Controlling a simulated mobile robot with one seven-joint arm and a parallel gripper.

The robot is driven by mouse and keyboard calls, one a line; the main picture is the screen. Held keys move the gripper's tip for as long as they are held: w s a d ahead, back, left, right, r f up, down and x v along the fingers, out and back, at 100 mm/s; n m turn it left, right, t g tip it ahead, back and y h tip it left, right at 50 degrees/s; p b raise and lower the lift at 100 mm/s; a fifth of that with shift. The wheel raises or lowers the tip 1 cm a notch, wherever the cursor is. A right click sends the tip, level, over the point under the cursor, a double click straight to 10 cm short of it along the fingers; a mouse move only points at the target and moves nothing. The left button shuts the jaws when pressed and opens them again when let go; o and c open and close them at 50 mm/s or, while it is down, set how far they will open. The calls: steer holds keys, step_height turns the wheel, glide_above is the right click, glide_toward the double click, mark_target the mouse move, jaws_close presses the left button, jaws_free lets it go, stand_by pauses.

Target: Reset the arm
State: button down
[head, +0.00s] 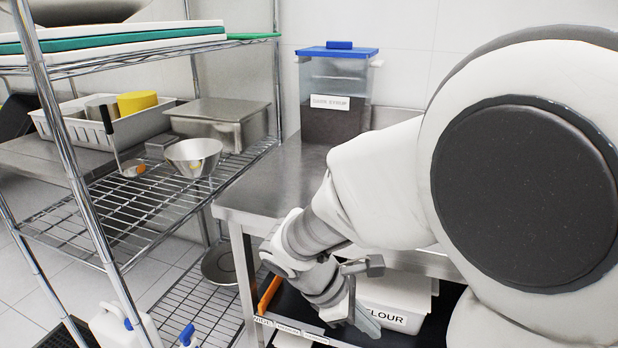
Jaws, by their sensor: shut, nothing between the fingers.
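My arm reaches from the right side of the head view down in front of the steel table. My gripper (362,312) is shut and empty. It points downward below the table's front edge, in front of a white bin labelled FLOUR (395,303). I cannot tell whether it touches the bin. Part of the bin is hidden behind my arm.
A steel table (262,188) stands in the middle, with a blue-lidded clear container (338,75) at its back. A wire rack (140,205) at left holds a metal bowl (193,155), a lidded steel pan (218,115) and a grey tub (60,125). White bottles stand low at left.

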steer(key=s+d+r+m+t+y, duration=0.2)
steer(key=s+r+m+y, duration=0.3)
steer(key=m, duration=0.3)
steer(key=s+d+r+m+t+y, duration=0.2)
steer(key=s+r+m+t, duration=0.15)
steer(key=r+m, duration=0.45)
step_height(320, 180, up, 19)
steer(key=p, duration=1.9)
steer(key=shift+s+g+p, duration=0.3)
steer(key=shift+g+p, duration=0.05)
